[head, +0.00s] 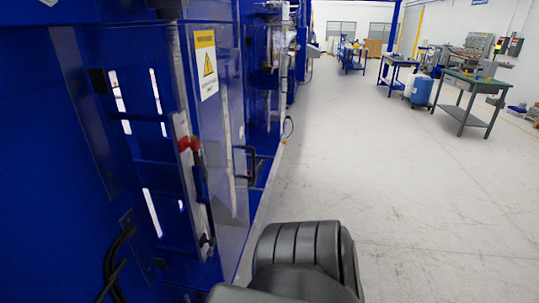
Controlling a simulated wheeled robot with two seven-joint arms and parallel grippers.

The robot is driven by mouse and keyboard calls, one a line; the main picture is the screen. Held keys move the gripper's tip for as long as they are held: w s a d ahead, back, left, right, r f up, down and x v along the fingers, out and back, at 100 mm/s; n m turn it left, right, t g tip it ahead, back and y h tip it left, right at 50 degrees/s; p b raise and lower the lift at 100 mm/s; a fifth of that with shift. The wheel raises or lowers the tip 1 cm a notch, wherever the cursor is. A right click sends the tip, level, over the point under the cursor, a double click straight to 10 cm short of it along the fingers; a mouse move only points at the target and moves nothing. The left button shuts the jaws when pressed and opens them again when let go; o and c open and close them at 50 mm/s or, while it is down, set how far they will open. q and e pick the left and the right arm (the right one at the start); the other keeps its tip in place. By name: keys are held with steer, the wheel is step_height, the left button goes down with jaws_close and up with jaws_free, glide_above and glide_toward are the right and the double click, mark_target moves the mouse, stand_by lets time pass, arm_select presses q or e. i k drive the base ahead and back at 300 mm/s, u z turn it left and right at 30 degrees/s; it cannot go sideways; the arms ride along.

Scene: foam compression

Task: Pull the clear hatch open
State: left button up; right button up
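The clear hatch (224,125) is a tall see-through panel on the blue machine at the left. A yellow and white warning label (206,64) is stuck near its top. A black handle (250,166) stands out near the panel's right edge. I cannot tell whether the hatch is fully closed or slightly ajar. Dark grey rounded links of my own arm fill the bottom middle, low and to the right of the hatch. Neither of my grippers shows.
The grey floor (400,200) to the right is open. A green-topped workbench (475,82) and a blue barrel (421,90) stand farther back right.

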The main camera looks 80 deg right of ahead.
mark_target(250, 167)
steer(key=z, duration=2.7)
steer(key=i, duration=0.45)
steer(key=z, duration=1)
steer(key=i, duration=1.75)
steer(key=u, duration=0.8)
steer(key=i, duration=0.6)
steer(key=u, duration=0.55)
